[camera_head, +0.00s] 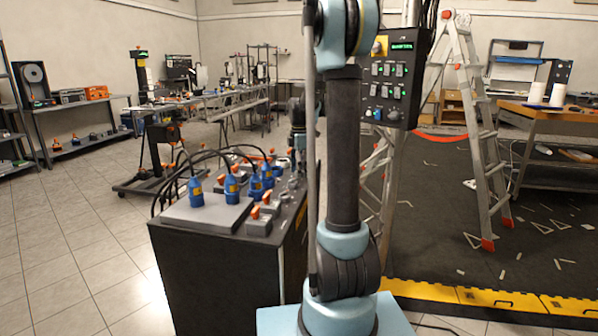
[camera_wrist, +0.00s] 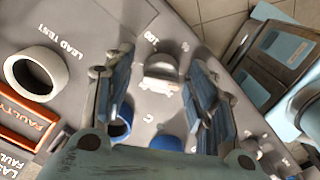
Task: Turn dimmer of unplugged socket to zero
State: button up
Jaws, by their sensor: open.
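In the wrist view my gripper (camera_wrist: 158,88) is open. Its two blue-grey fingers straddle a pale grey dimmer knob (camera_wrist: 161,72) on a grey panel (camera_wrist: 185,22). The number 100 is printed beside the knob, with smaller marks around it. I cannot tell whether the fingers touch the knob. Blue plugs (camera_wrist: 119,127) show near the fingers and gripper body, partly hidden. In the head view a dark bench (camera_head: 222,270) carries several blue plugs (camera_head: 195,190) with black cables, and orange-topped parts (camera_head: 267,196). My arm hides its right side, and my gripper is not clear there.
In the head view a switch panel (camera_head: 391,75) and stepladder (camera_head: 478,130) stand right of my arm. Tiled floor is clear at left.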

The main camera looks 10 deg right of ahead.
jog(key=shift+r, duration=0.1)
notch_tip(320, 180, up, 12)
dwell(0.5)
jog(key=s+f+m+t, duration=0.1)
jog(key=s+f+m, duration=0.3)
jog(key=s, duration=0.7)
jog(key=s+f+m, duration=0.1)
jog(key=s+m, duration=0.5)
jog(key=s, duration=0.5)
jog(key=s+f+m+t, duration=0.1)
jog(key=s+f+m, duration=0.8)
jog(key=s+f, duration=0.5)
jog(key=s, duration=0.3)
jog(key=shift+f, duration=0.3)
